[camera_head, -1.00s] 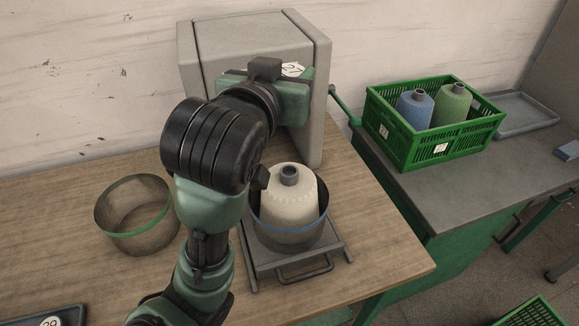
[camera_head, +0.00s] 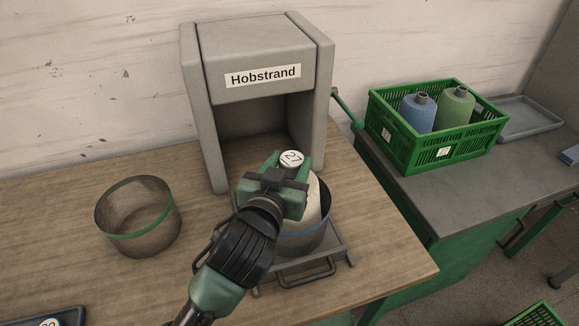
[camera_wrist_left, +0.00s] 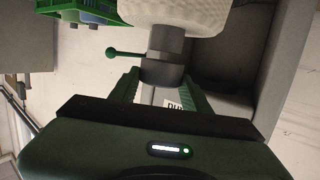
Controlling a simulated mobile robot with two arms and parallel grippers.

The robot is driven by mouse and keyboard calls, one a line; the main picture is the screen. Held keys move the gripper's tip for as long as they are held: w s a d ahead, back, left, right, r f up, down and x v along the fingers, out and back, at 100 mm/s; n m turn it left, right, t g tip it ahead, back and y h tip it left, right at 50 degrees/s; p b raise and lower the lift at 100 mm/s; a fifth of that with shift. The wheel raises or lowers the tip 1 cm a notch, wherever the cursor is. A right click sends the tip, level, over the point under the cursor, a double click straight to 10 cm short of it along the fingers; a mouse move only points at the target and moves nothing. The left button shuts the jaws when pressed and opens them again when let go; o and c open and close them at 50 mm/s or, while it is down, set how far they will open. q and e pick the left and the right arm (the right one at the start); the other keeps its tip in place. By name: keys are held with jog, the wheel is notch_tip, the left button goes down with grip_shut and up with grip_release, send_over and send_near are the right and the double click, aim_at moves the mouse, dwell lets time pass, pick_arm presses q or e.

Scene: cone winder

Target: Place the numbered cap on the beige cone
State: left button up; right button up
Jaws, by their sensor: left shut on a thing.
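My left gripper (camera_head: 290,166) is shut on the cap (camera_head: 292,157), whose round white face reads 27. It is over the top of the beige cone (camera_head: 313,200), which stands in a blue-rimmed grey tub (camera_head: 303,243). The gripper hides much of the cone and its tip in the head view. In the left wrist view, the cone (camera_wrist_left: 175,12) is at the top and its grey tube (camera_wrist_left: 166,42) reaches toward the fingers. The cap's grey body (camera_wrist_left: 161,73) lines up with the tube and appears to meet it. I cannot tell how firmly it sits. My right gripper is out of view.
The tub stands on a grey platform (camera_head: 322,262) before the grey Hobstrand housing (camera_head: 204,110). A green-rimmed tub (camera_head: 140,235) is at left. A dark tray (camera_head: 70,316) shows at the lower left. A green crate (camera_head: 480,134) holds blue and green cones at right.

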pick_arm(q)
jog(key=shift+f, duration=0.45)
jog(key=shift+f, duration=0.1)
jog(key=o, duration=1.3)
